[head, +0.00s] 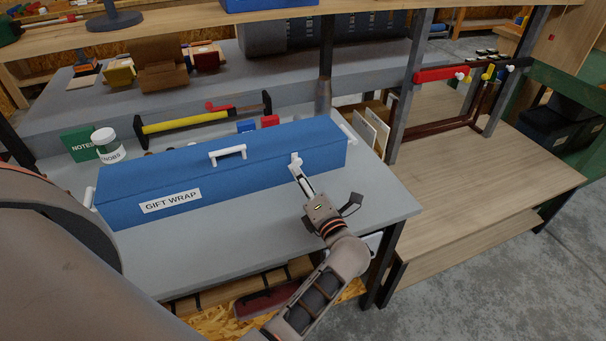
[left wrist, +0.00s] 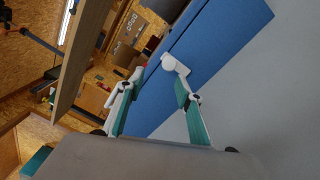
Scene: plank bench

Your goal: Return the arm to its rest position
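My left gripper (head: 299,172) is at the front right of a long blue box (head: 240,165) labelled GIFT WRAP, on the grey bench top (head: 250,240). Its thin fingers reach up to a white knob (head: 296,159) on the box's front upper edge. In the left wrist view the gripper (left wrist: 155,70) has its two teal-padded fingers apart. The white knob (left wrist: 168,63) shows by the right fingertip; I cannot tell whether they touch. The box's lid looks down, with a white handle (head: 228,152) on top. My right gripper is not in view.
A white KNOBS jar (head: 109,146) and a green NOTES box (head: 79,145) stand left behind the blue box. A dark post (head: 325,80) rises at the back. The wooden bench (head: 470,180) at right is mostly clear.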

